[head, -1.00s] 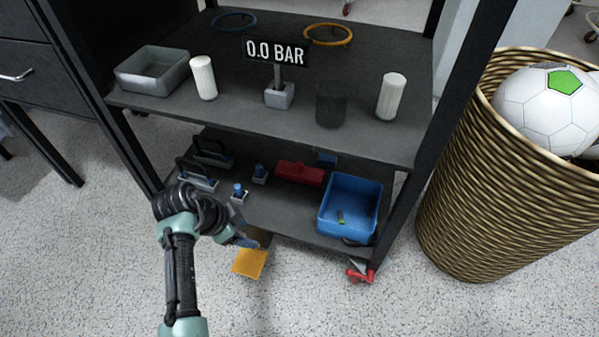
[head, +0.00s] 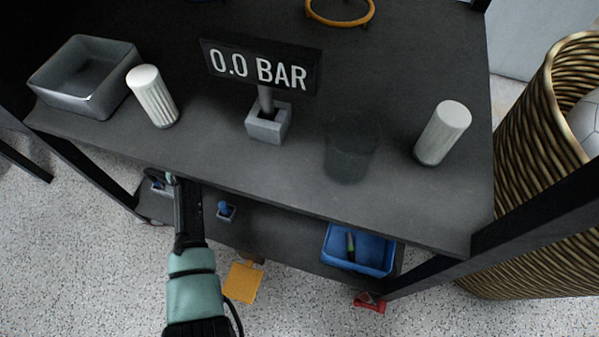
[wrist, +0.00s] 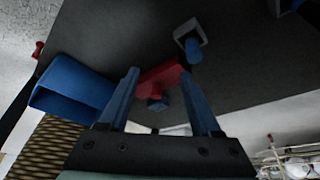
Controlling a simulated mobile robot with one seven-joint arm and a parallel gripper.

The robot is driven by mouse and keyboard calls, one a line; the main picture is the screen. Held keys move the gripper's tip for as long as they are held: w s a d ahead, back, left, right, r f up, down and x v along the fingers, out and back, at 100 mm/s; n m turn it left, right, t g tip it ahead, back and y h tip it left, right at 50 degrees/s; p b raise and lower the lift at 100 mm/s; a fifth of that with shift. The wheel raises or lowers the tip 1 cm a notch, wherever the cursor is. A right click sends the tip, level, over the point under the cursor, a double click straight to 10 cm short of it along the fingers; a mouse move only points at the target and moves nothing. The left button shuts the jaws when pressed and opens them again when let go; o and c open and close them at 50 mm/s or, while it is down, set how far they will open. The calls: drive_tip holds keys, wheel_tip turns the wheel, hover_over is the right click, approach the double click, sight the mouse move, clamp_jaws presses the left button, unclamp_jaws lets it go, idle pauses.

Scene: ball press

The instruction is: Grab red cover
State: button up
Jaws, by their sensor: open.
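The red cover (wrist: 161,75) lies on the dark lower shelf in the wrist view, ahead of and between the two blue fingers of my gripper (wrist: 159,76). The fingers are open, one on each side of it in the picture. I cannot tell whether they touch it. A round dark blue part (wrist: 157,104) shows just below the red cover in the picture. In the head view the upper shelf hides both the red cover and my gripper.
A blue bin (head: 358,250) stands on the lower shelf (head: 285,232); a blue-knobbed block (wrist: 190,42) sits near the cover. The upper shelf (head: 240,175) overhangs my arm and carries a gauge (head: 262,68), white cylinders and a grey tray (head: 85,78).

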drive_tip(key=w+d+b, duration=0.1)
drive_tip(key=d, duration=0.1)
drive_tip(key=w+d+b, duration=0.1)
drive_tip(key=d, duration=0.2)
drive_tip(key=w+d+b, duration=0.1)
drive_tip(key=w+d, duration=0.1)
drive_tip(key=d, duration=0.1)
drive_tip(key=shift+d+f, duration=0.1)
drive_tip(key=b+x, duration=0.4)
drive_tip(key=x, duration=0.1)
clamp_jaws()
